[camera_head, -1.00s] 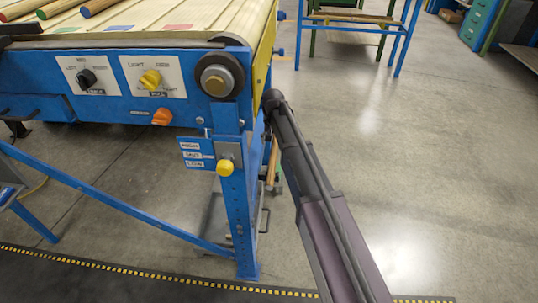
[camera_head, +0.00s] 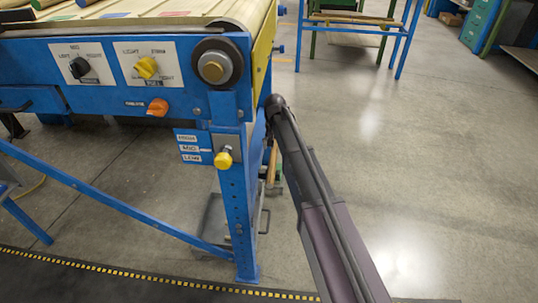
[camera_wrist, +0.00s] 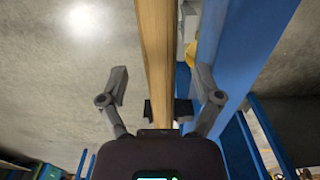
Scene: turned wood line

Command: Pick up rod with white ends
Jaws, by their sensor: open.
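A long pale-brown wooden rod (camera_wrist: 156,45) runs up the middle of the wrist view, between the fingers of my gripper (camera_wrist: 162,82). The fingers are open and apart, one on each side of the rod. The rod's ends are not shown, so I cannot tell whether they are white. In the head view a short stretch of wood (camera_head: 272,163) shows behind the blue leg, beside my arm. My gripper is hidden there.
The blue conveyor frame (camera_head: 120,108) with knobs stands at left, its leg (camera_head: 238,215) close beside my arm. The blue post (camera_wrist: 245,45) runs close right of the rod in the wrist view. Open floor (camera_head: 420,170) lies to the right.

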